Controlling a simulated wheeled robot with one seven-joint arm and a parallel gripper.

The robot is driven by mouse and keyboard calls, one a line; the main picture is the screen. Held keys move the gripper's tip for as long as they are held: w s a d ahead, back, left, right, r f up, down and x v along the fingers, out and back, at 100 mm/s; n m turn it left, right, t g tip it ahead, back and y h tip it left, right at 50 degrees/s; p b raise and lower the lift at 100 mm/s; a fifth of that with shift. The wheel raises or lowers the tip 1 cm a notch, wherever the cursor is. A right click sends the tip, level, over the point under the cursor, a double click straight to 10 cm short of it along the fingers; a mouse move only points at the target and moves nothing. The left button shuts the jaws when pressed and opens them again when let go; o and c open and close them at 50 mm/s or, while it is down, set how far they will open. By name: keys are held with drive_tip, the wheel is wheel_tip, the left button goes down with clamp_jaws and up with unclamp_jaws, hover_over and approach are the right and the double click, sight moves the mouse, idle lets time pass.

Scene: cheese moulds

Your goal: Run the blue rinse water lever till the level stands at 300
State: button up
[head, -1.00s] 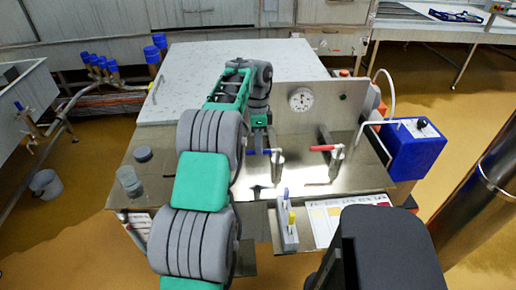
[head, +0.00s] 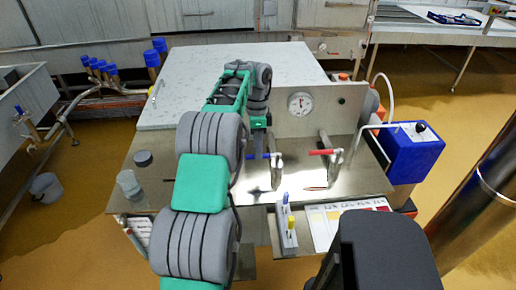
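The blue lever (head: 275,156) sits at the top of a metallic upright fitting (head: 277,176) on the steel counter. My gripper (head: 259,143) is at the lever's left part, where its fingers are small and partly hidden; I cannot tell whether they touch or hold it. A clear beaker (head: 128,185) stands at the counter's left front, apart from the lever. No level or 300 mark can be read in this view.
A red lever (head: 325,152) on a similar fitting is to the right. A round dial (head: 301,104) is on the steel panel behind. A small rack with coloured pens (head: 288,232) and a chart (head: 340,222) are at the front. A blue box (head: 411,152) stands at right.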

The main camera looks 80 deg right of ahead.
wheel_tip(320, 180, up, 7)
drive_tip(key=d+p, duration=0.1)
drive_tip(key=p, duration=0.4)
drive_tip(key=shift+d+f+p, duration=0.15)
drive_tip(key=shift+p, duration=0.25)
drive_tip(key=shift+w, duration=0.1)
idle(1.0)
